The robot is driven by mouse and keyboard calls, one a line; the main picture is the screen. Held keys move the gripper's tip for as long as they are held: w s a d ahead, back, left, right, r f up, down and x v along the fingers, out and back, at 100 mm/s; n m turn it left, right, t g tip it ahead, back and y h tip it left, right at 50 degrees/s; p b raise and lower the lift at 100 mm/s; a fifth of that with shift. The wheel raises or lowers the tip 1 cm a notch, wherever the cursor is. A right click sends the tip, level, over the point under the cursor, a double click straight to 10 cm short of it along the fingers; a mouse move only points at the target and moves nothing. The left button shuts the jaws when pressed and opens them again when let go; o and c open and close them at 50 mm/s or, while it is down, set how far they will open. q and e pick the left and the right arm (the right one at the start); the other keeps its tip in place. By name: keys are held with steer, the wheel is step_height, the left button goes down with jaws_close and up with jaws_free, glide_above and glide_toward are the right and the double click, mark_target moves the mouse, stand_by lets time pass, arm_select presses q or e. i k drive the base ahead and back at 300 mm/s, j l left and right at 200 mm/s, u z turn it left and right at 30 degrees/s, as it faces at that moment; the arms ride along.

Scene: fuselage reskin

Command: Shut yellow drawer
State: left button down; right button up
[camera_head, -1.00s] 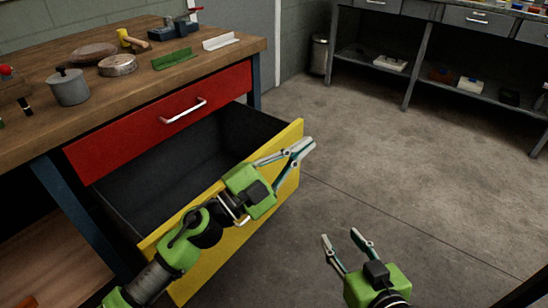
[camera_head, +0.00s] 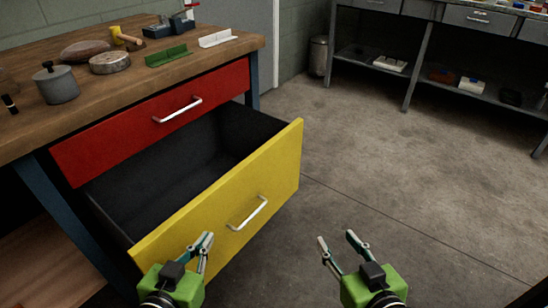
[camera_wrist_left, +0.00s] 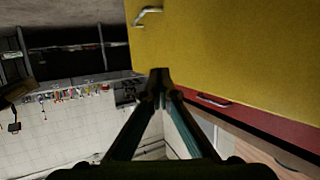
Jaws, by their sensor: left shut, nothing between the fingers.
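The yellow drawer (camera_head: 270,175) stands pulled out from the workbench, below the shut red drawer (camera_head: 150,125). Its dark inside (camera_head: 185,160) looks empty. Its silver handle (camera_head: 248,213) is on the yellow front. My left gripper (camera_head: 204,243) is shut and empty, in front of the lower left part of the yellow front; I cannot tell whether it touches. In the left wrist view the yellow front (camera_wrist_left: 230,50) fills the upper right, with the handle (camera_wrist_left: 148,14) at the top, beyond the closed fingertips (camera_wrist_left: 160,75). My right gripper (camera_head: 336,240) is open and empty over the floor, right of the drawer.
The wooden benchtop (camera_head: 30,120) carries a grey pot (camera_head: 57,85), a round tin (camera_head: 110,62), a green bracket (camera_head: 168,56) and a white bracket (camera_head: 215,38). A bin (camera_head: 318,56) and grey shelving (camera_head: 410,60) stand at the back. The floor to the right is clear.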

mark_target(225, 172)
steer(key=i+l+u, duration=0.15)
steer(key=l, duration=0.15)
steer(key=i+l+u, duration=0.15)
steer(key=l, duration=0.2)
steer(key=i+l+u, duration=0.15)
steer(key=l, duration=0.2)
steer(key=l+u, duration=0.15)
steer(key=l, duration=0.2)
